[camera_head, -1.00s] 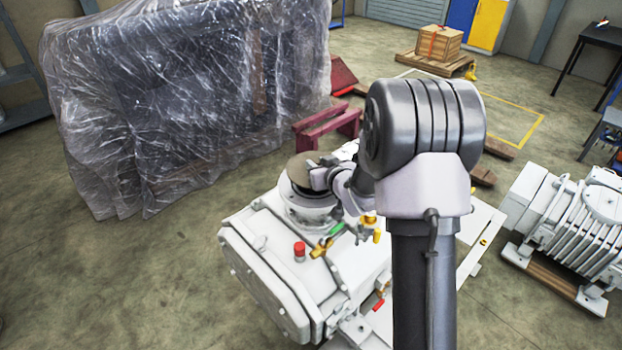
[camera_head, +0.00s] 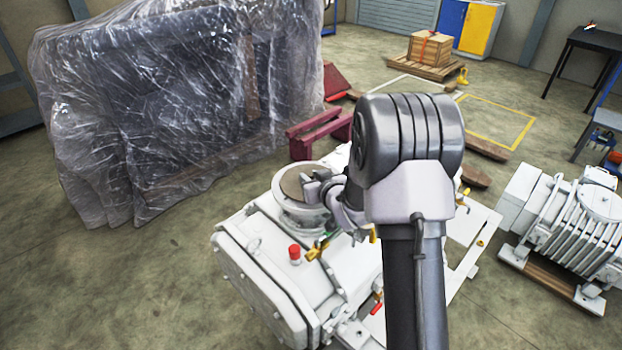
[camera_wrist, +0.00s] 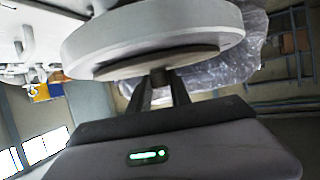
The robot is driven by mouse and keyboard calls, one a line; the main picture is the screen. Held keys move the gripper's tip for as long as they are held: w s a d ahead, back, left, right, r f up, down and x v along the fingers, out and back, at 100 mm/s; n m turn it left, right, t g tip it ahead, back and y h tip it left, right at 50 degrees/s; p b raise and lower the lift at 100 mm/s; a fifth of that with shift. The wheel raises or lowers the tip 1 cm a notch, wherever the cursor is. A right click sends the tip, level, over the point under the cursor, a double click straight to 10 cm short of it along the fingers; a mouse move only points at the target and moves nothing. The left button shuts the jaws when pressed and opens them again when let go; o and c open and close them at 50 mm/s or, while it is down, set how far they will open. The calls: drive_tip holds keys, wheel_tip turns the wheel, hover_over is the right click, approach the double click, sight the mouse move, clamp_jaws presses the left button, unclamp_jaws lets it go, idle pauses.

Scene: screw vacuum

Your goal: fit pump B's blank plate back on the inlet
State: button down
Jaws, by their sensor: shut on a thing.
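Pump B (camera_head: 270,250) is the white pump in front of me. Its inlet is a round white flange (camera_head: 283,203) on top. The blank plate (camera_head: 291,183), a flat brownish-grey disc, lies over the inlet with the white rim showing around it. In the wrist view the plate (camera_wrist: 125,66) is close against the wide white flange (camera_wrist: 160,32); I cannot tell if it is fully seated. My gripper (camera_head: 311,187) is at the plate's right side. In the wrist view its fingers (camera_wrist: 160,88) are shut on a small knob on the plate.
A red-capped fitting (camera_head: 294,254) and brass valves (camera_head: 317,250) stand on the pump near the inlet. A plastic-wrapped bulk (camera_head: 180,110) and a maroon trestle (camera_head: 318,135) are behind. Another white pump (camera_head: 575,230) is at right. The floor at left is clear.

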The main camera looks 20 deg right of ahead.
drive_tip(key=c, duration=1.2)
unclamp_jaws()
drive_tip(key=shift+r, duration=0.1)
